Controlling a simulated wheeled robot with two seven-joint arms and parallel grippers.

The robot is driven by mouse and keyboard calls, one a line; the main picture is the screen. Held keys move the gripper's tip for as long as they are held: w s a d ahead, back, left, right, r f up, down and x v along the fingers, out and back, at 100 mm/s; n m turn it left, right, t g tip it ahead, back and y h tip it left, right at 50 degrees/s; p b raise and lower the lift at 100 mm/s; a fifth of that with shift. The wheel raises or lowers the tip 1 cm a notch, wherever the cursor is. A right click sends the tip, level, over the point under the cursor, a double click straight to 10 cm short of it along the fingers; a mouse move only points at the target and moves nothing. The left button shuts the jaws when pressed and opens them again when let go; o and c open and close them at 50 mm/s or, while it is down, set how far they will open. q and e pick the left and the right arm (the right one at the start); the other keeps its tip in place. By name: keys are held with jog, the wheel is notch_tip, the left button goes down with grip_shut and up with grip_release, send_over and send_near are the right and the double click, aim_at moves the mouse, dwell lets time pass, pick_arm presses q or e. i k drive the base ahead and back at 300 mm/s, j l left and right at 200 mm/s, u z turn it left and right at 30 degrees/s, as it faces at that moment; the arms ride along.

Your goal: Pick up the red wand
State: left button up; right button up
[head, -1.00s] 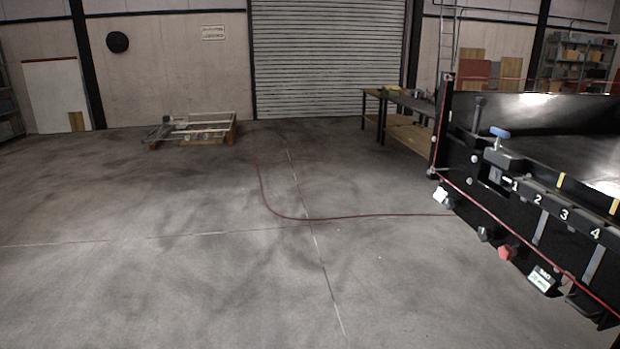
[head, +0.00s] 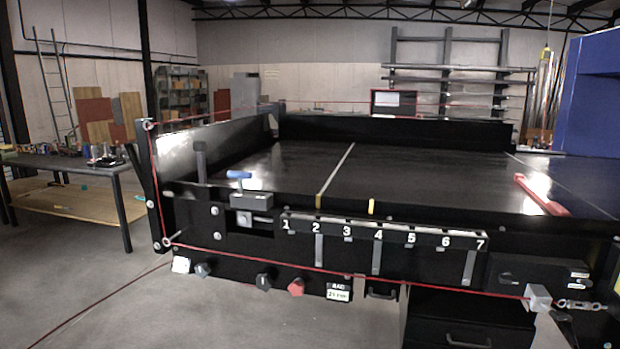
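A long red object, which looks like the red wand (head: 541,196), lies on the black conveyor bed (head: 420,175) at the right of the head view. It lies slanted, its far end pointing up and left, near a bright reflection and a thin line on the bed. Neither of my grippers is in view.
A blue cabinet (head: 592,110) stands at the right. A workbench (head: 70,163) stands at the left. The floor at the lower left is clear apart from a red cord.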

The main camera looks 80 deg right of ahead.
aim_at(555, 208)
jog(key=i+z, duration=0.1)
jog(key=z, duration=3.6)
